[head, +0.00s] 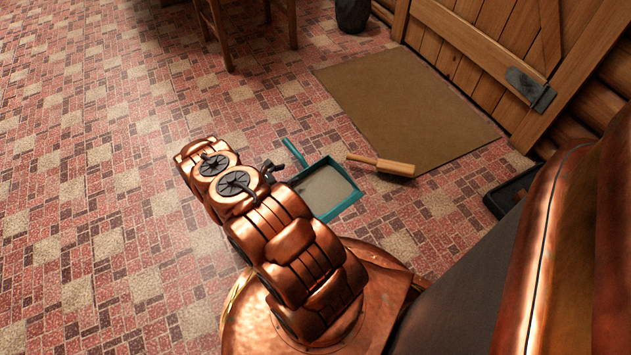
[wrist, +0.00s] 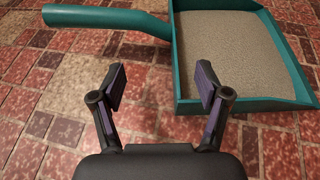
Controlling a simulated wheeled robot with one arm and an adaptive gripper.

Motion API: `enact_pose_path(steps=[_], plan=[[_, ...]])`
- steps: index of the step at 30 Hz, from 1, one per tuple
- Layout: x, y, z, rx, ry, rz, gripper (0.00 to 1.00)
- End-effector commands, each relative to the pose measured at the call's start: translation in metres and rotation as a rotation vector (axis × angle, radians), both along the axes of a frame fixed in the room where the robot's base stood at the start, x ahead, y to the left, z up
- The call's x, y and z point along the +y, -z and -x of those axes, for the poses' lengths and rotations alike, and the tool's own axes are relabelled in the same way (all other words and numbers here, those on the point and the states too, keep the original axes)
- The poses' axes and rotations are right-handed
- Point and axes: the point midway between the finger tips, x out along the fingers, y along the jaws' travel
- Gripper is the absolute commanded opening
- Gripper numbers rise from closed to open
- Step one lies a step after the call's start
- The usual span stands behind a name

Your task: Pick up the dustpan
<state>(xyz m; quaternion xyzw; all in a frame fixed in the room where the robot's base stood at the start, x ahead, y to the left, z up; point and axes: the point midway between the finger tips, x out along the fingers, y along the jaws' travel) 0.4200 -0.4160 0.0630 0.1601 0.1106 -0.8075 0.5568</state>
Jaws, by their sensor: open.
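The dustpan (head: 328,190) is teal with a grey-beige inside and lies on the tiled floor, just beyond my arm in the head view. Its handle (head: 295,152) points up and left, partly behind my gripper (head: 284,160). In the wrist view the dustpan (wrist: 245,55) fills the upper right and its handle (wrist: 105,20) runs left along the top. My gripper (wrist: 163,90) is open and empty in the wrist view. Its fingers point toward the handle, with the right finger close to the pan's left edge. I cannot tell whether they touch.
A wooden brush (head: 385,165) lies at the edge of a brown mat (head: 410,105), right of the dustpan. A wooden door (head: 490,60) stands behind the mat. A dark tray (head: 508,190) sits at the right. Floor at left is clear.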

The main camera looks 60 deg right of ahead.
Motion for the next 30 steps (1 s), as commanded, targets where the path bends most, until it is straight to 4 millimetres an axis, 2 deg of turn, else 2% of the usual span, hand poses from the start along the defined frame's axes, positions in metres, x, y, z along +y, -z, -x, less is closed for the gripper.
enact_pose_path(steps=[15, 25, 30], plan=[[-0.047, 0.019, 0.023, -0.002, 0.002, -0.001, 0.75], [-0.051, 0.019, 0.024, -0.001, 0.0, -0.002, 0.75], [-0.051, 0.019, 0.024, -0.001, 0.0, -0.002, 0.58]])
